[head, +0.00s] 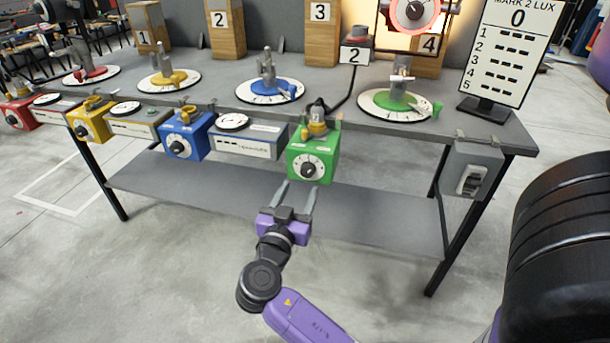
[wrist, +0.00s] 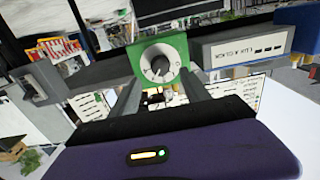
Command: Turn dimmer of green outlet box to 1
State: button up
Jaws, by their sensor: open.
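The green outlet box (head: 318,149) hangs at the front edge of the grey table. Its front face carries a round dimmer with a white dial and a dark knob (head: 309,169). In the wrist view the green box (wrist: 184,44) shows the dial with its knob (wrist: 160,65) between and beyond my fingers; that view looks rolled over. My gripper (head: 296,190) is open and empty, its two fingers pointing at the dimmer from the front and slightly below. I cannot tell whether the fingertips touch the dial. The dial's markings are too small to read.
A blue outlet box (head: 184,140), a yellow one (head: 90,125) and a red one hang farther left. A grey switch box (head: 471,170) hangs at the right corner. A scoreboard (head: 511,45) showing 0 stands on the table (head: 330,98). The floor in front is clear.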

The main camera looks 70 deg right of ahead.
aim_at(306, 174)
jog(key=d, duration=0.6)
jog(key=shift+w+d, duration=0.2)
jog(key=shift+w, duration=0.05)
grip_shut()
